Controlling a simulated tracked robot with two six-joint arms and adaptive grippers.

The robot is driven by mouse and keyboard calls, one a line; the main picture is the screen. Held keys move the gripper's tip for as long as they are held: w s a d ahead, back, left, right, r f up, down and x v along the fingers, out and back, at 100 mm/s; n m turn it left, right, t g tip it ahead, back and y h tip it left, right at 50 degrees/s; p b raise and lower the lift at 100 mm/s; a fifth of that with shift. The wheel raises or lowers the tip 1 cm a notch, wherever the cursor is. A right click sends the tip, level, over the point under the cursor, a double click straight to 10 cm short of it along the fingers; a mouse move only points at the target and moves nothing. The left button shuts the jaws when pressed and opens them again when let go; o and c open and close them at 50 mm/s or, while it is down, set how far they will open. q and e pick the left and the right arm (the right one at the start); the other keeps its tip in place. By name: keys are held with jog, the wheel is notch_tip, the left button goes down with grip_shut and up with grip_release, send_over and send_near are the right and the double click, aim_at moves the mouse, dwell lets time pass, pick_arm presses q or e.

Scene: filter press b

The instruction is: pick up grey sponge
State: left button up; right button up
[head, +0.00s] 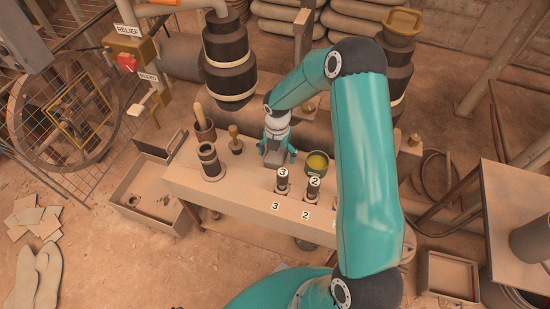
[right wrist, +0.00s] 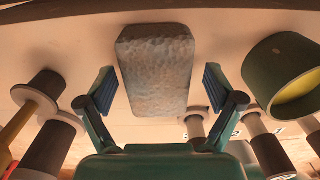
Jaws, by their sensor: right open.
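The grey sponge (right wrist: 155,70) is a rounded, rough-textured block on the bench top in the right wrist view. In the head view the sponge (head: 273,158) shows only in part, just below my right gripper. My right gripper (head: 277,147) is over the bench with its teal fingers spread. In the right wrist view the gripper (right wrist: 158,88) is open, with one finger on each side of the sponge and a gap on both sides. My left gripper is not in view.
A green cup with yellow contents (head: 317,162) stands close on the right. Posts numbered 3 (head: 282,180) and 2 (head: 313,187) stand nearer the front edge. A wooden-handled tool (head: 235,140) and a dark cylinder (head: 210,160) stand left. The bench (head: 240,195) is clear at front left.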

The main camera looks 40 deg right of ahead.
jog(key=c, duration=1.2)
jog(key=shift+r, duration=0.1)
notch_tip(320, 180, up, 20)
jog(key=p, duration=0.4)
